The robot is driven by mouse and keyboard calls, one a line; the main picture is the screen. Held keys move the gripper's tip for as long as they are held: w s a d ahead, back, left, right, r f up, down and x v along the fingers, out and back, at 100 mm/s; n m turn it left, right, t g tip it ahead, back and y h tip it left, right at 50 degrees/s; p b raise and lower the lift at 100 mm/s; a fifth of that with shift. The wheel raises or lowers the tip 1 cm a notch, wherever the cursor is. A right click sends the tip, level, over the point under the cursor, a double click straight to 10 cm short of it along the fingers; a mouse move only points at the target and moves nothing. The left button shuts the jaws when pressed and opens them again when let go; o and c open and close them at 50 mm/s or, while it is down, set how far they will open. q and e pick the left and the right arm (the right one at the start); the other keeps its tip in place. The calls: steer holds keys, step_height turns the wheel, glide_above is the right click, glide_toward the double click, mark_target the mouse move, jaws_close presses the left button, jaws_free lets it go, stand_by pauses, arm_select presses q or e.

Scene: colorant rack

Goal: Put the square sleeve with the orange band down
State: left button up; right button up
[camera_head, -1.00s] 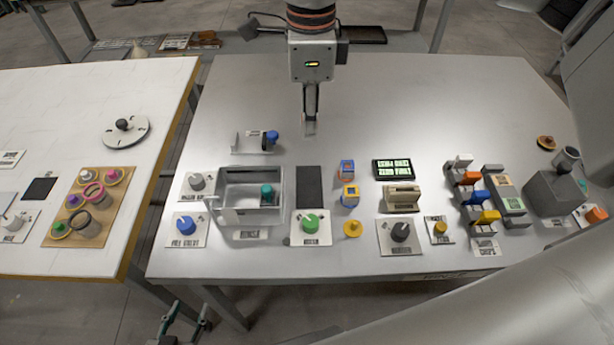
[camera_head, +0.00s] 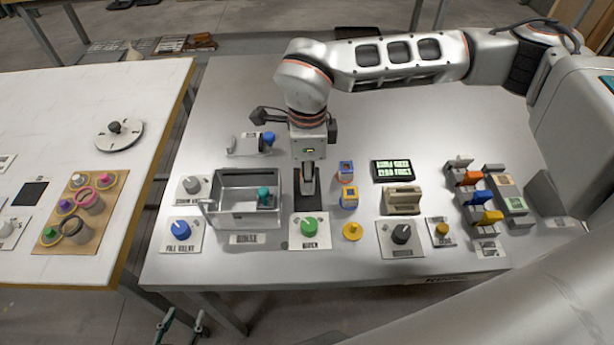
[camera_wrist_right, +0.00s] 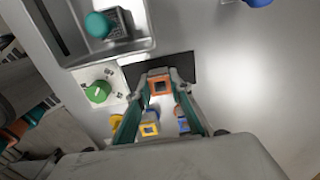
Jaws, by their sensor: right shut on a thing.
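My right gripper (camera_head: 308,188) points down over the dark pad and is shut on the square sleeve with the orange band. In the right wrist view the sleeve (camera_wrist_right: 159,84) sits between the fingertips (camera_wrist_right: 158,76), its square orange rim towards the camera. The dark pad (camera_wrist_right: 183,66) lies behind it. In the head view the gripper mostly hides the sleeve, and I cannot tell whether it touches the pad. My left gripper (camera_head: 180,328) hangs below the table's front edge, open and empty.
A blue-and-orange block (camera_head: 345,171) and a blue-and-yellow block (camera_head: 349,197) stand right of the pad. A metal tray (camera_head: 225,216) is close on the left. A green knob (camera_head: 309,228) is in front. The table's back middle is clear.

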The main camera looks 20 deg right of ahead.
steer(key=shift+f, duration=0.2)
steer(key=shift+f, duration=0.15)
steer(key=o, duration=0.8)
step_height(320, 180, up, 12)
steer(key=shift+s+r+p, duration=0.1)
steer(key=shift+r+p, duration=0.1)
steer(key=shift+p, duration=0.3)
steer(key=shift+s, duration=0.1)
